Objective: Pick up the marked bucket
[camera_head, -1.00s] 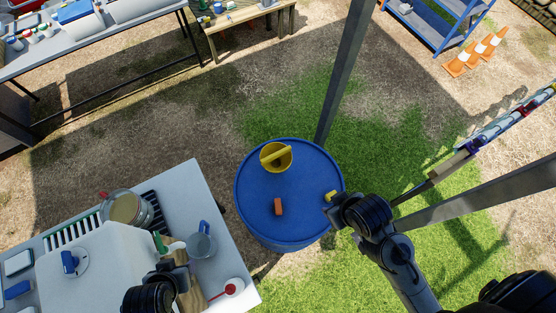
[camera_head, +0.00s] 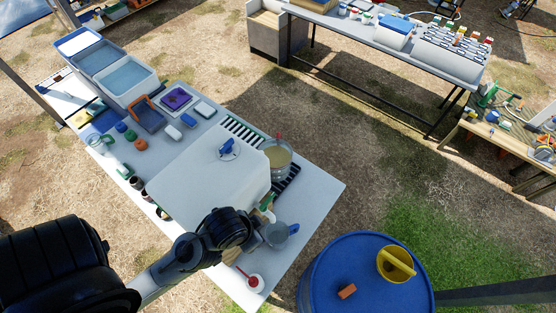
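A yellow bucket (camera_head: 388,266) with a yellow bar across its top stands on the blue barrel (camera_head: 330,282) at the lower right. A metal bucket (camera_head: 279,158) with tan contents stands on a dark slatted rack at the table's back right. I cannot make out a mark on either one. My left arm's black wrist (camera_head: 228,229) is over the front of the white table, next to a grey pot (camera_head: 274,236) with a blue handle. Its fingers are hidden, so open or shut does not show. It is apart from both buckets. My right gripper is not in view.
A large white container (camera_head: 205,180) stands on the white table (camera_head: 322,186), with small bottles and trays to its left. An orange-brown block (camera_head: 347,291) lies on the barrel. A dark post crosses at the lower right. Open ground separates the table from the back benches.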

